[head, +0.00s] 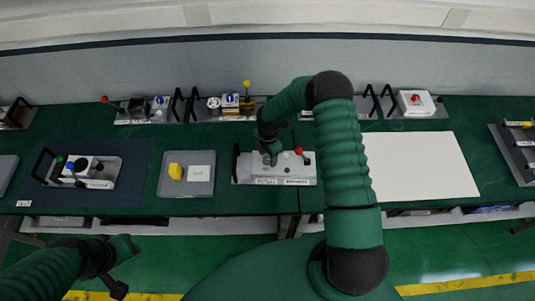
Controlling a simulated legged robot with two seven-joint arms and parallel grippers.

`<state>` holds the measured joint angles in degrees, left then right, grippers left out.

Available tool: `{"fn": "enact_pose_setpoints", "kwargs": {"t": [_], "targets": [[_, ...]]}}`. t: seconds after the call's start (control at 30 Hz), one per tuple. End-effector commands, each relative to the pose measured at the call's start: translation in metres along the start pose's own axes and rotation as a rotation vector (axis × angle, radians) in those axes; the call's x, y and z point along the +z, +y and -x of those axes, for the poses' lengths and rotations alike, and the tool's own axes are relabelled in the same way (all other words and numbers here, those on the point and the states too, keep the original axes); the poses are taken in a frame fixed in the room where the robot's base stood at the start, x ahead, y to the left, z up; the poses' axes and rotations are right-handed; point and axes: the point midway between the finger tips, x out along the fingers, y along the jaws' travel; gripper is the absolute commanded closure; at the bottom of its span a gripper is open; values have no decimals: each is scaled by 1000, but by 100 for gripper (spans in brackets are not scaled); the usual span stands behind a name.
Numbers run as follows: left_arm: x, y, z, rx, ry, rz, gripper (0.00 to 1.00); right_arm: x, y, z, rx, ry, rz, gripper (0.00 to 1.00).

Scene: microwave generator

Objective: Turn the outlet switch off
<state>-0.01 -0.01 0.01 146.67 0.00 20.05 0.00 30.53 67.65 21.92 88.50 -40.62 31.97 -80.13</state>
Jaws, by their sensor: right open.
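My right gripper (271,159) is over a light grey panel (250,174) near the middle of the green table. It is open, pointing down at the panel's upper part. My own wrist hides part of the panel, and I cannot tell whether the fingers touch anything. A lever with a red ball (299,151) stands on the panel, right of the gripper. I cannot read the panel's label or tell which part is the outlet switch. My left gripper (124,268) hangs at the lower left, in front of the table, away from the panel; its jaws are unclear.
A device with black handles (83,172) stands farther left. A row of devices, including a red-button box (415,102), lines the back. A bare white board (425,165) lies right.

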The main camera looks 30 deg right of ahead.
Motion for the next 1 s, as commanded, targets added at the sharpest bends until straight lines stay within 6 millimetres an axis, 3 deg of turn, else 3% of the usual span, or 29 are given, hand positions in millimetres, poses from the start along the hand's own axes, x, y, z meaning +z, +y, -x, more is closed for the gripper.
{"fn": "enact_pose_setpoints", "kwargs": {"t": [0.37,0.73,1.0], "targets": [[0,0,2,0,0,0,64,-1,1,-10,0,-1,1,49],[0,0,2,0,0,0,64,0,1,-10,0,-1,1,98],[0,0,2,0,0,0,64,0,1,-10,0,-2,-7,100]]}}
